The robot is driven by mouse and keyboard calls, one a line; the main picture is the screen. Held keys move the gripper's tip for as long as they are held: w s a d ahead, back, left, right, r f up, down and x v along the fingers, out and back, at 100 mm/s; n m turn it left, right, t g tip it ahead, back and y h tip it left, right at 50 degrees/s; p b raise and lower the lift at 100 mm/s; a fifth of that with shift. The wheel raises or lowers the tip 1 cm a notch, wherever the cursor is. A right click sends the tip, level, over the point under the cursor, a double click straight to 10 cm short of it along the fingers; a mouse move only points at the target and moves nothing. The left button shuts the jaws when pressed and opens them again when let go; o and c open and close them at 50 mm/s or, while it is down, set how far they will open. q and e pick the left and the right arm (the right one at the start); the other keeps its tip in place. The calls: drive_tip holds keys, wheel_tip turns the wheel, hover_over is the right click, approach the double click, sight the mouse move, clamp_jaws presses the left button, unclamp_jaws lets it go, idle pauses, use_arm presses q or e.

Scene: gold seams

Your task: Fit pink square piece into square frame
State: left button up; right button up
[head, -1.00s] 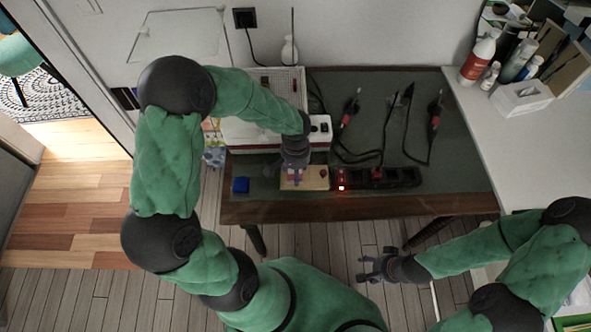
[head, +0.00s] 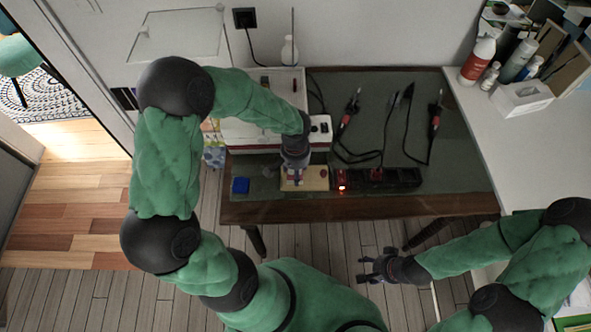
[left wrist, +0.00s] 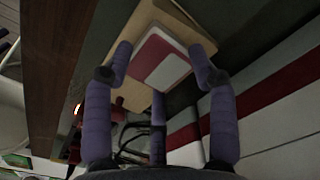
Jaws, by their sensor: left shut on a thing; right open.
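My left gripper (head: 295,170) points down over a light wooden board (head: 318,184) near the table's front edge. In the left wrist view its purple fingers (left wrist: 160,82) close around a square piece (left wrist: 150,55) with a pinkish-red part and a pale part. The wooden board (left wrist: 180,28) lies right behind the piece. Whether the piece is seated in a square frame is hidden. A small red piece (head: 323,173) is on the board's right part. My right gripper (head: 377,268) is open and empty, in front of the table and away from the board.
A blue block (head: 240,185) lies left of the board. A black power strip (head: 400,178) with a lit red switch is close on the right. A white and red device (head: 262,135) stands behind. Cables and red-black probes (head: 435,115) cover the table's back right.

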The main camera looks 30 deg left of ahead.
use_arm(q)
drive_tip(key=shift+f+b, duration=0.45)
drive_tip(key=shift+f, duration=0.05)
idle(0.4)
drive_tip(key=o, duration=1.3)
drive_tip(key=shift+r, duration=0.1)
drive_tip(key=shift+r+p, duration=2.6)
drive_tip(key=shift+r, duration=0.85)
drive_tip(key=shift+f, duration=0.1)
